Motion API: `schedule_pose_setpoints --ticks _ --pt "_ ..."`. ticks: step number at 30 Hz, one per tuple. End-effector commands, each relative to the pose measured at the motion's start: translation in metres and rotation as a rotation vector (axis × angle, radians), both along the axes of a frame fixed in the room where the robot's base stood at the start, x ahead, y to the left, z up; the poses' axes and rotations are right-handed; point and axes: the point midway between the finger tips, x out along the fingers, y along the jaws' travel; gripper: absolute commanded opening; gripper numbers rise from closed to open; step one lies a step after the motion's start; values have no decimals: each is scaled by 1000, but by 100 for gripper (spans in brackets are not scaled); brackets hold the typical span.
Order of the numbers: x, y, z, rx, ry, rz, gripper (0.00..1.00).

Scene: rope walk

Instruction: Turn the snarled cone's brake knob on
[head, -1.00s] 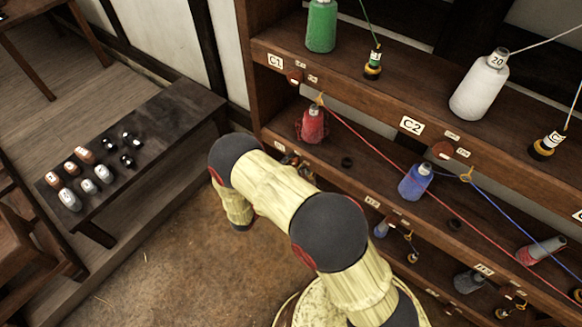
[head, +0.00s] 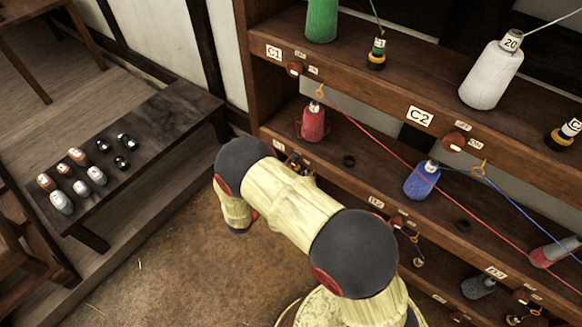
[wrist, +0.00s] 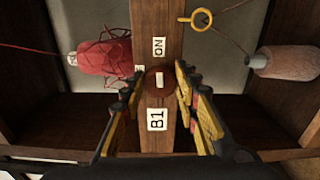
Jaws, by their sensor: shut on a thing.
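The snarled red cone (head: 313,124) stands on the middle shelf at the left in the head view. In the wrist view the red cone (wrist: 104,57), with loose tangled yarn, lies left of the shelf edge. The brown round brake knob (wrist: 152,76) is on that edge, between the B1 label (wrist: 157,118) and the ON label (wrist: 158,47). My gripper (wrist: 159,82) is shut on the knob, one finger on each side. A pale mark shows on the knob, but its exact setting is hard to tell. In the head view my arm mostly hides the gripper and knob.
Shelf edges carry other knobs, such as the one by the C2 label (head: 420,116). A blue cone (head: 422,180) stands right of the red one, with a red thread slanting past. A yellow ring guide (wrist: 195,19) is near the gripper. A low bench (head: 150,130) holds several small items.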

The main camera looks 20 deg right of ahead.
Motion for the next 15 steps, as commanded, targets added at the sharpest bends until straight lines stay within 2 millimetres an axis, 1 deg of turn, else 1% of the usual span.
schedule_pose_setpoints --ticks 7,15 --pt "-1 -1 -2 37 -47 -1 6" --pt "-1 -1 -2 43 -56 -1 6"
